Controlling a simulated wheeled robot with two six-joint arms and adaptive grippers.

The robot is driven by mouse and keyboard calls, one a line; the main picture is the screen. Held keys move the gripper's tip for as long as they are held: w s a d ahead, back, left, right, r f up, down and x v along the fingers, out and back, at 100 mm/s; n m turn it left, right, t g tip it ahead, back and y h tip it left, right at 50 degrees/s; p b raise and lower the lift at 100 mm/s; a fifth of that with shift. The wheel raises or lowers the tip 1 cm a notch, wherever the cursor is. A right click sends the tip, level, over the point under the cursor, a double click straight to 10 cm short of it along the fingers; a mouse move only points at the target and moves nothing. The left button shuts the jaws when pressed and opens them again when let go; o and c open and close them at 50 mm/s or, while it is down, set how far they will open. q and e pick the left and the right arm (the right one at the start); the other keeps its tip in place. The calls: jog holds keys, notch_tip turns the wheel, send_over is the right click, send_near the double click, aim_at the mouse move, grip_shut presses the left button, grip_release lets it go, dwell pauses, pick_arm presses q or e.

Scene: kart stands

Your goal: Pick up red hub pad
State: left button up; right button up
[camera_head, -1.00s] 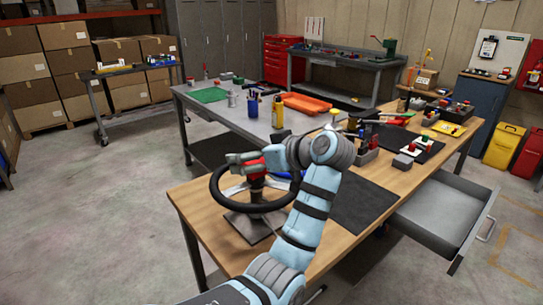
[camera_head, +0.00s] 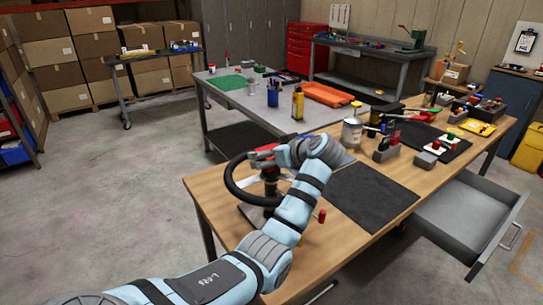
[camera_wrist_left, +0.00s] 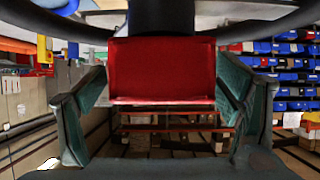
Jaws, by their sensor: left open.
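The red hub pad (camera_wrist_left: 162,72) fills the upper middle of the left wrist view, between the two spread fingers of my left gripper (camera_wrist_left: 160,92). The dark steering wheel rim (camera_wrist_left: 60,30) crosses the top of that view. In the head view the black wheel (camera_head: 232,187) sits on a stand on the wooden bench, and red (camera_head: 264,151) shows at its hub beside my left wrist. My left forearm hides part of the wheel and stand. My right gripper is not in view.
The wooden bench (camera_head: 215,186) has a dark mat (camera_head: 365,195) right of my arm. A small red-topped piece (camera_head: 322,215) stands near the arm. An open drawer (camera_head: 462,215) juts out at right. A metal can (camera_head: 352,133) and small parts crowd the back.

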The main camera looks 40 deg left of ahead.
pick_arm(q)
jog(key=shift+s+a, duration=0.1)
jog(key=shift+c, duration=0.5)
jog(key=shift+r, duration=0.1)
jog(key=c, duration=1.2)
